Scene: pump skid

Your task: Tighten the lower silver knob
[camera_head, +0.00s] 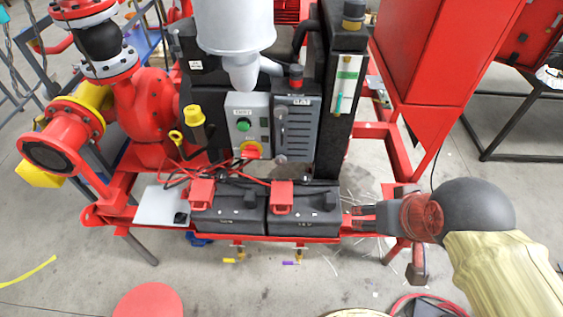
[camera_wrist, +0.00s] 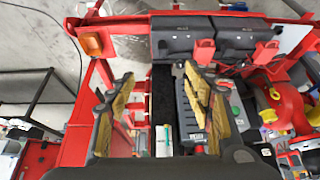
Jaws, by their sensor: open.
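The grey panel (camera_head: 297,135) stands upright on the skid, right of the panel with the green button. Two small silver knobs seem to sit along its left side: the upper one (camera_head: 281,111) and the lower silver knob (camera_head: 280,158), close above the black boxes. In the wrist view my gripper (camera_wrist: 159,75) is open and empty, its two worn yellow fingers spread wide. The grey panel shows upside down there (camera_wrist: 187,120), beside and partly behind the right finger. I cannot make out the lower knob in that view. No finger visibly touches a knob.
Two black boxes with red caps (camera_head: 230,212) stand on the red frame below the panels. A black column (camera_head: 338,110) rises right of the grey panel. Red cables (camera_head: 225,172) cross in front. A red cabinet (camera_head: 435,50) stands at the right.

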